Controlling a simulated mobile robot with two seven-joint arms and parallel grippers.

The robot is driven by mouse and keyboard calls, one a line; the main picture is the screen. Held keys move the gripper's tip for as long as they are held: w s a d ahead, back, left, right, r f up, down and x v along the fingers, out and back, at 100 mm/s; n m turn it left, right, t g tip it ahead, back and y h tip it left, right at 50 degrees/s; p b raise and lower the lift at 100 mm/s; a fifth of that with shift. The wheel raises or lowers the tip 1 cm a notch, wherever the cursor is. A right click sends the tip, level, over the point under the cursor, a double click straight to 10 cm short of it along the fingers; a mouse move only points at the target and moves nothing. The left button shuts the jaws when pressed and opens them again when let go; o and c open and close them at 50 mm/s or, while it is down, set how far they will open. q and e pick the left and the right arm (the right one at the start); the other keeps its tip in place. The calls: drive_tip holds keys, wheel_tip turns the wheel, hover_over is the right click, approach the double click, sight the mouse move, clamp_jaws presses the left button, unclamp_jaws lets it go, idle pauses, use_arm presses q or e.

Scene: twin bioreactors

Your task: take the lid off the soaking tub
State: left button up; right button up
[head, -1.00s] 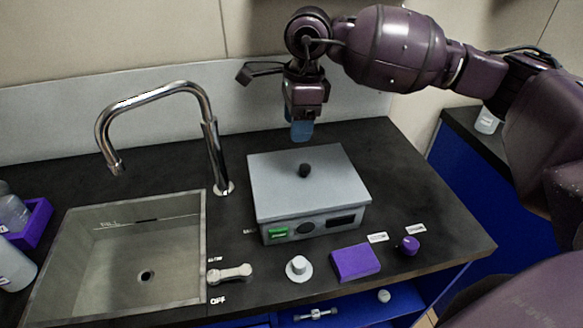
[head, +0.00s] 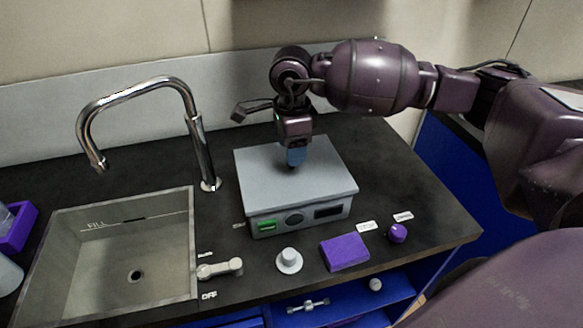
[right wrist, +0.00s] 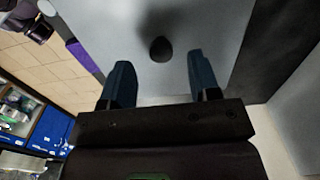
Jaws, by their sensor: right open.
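The soaking tub (head: 297,217) is a grey box with a green switch and a dark display on its front, right of the sink. Its flat grey lid (head: 265,182) lies on top. In the head view the lid's dark knob is mostly hidden by my right gripper (head: 296,157), which points down over the lid. In the right wrist view the black knob (right wrist: 161,49) stands ahead of the open blue fingers (right wrist: 161,82), roughly midway between their lines, with nothing held. The gap between fingertips and knob is hard to judge. My left gripper is not in view.
A sink (head: 110,255) with a tall chrome faucet (head: 195,130) is at left. A lever (head: 220,268), a white knob (head: 289,260), a purple block (head: 344,252) and a purple knob (head: 397,233) sit along the front. The counter right of the tub is clear.

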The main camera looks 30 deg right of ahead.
wheel_tip(320, 180, down, 3)
clamp_jaws()
idle(0.4)
drive_tip(key=shift+r, duration=0.1)
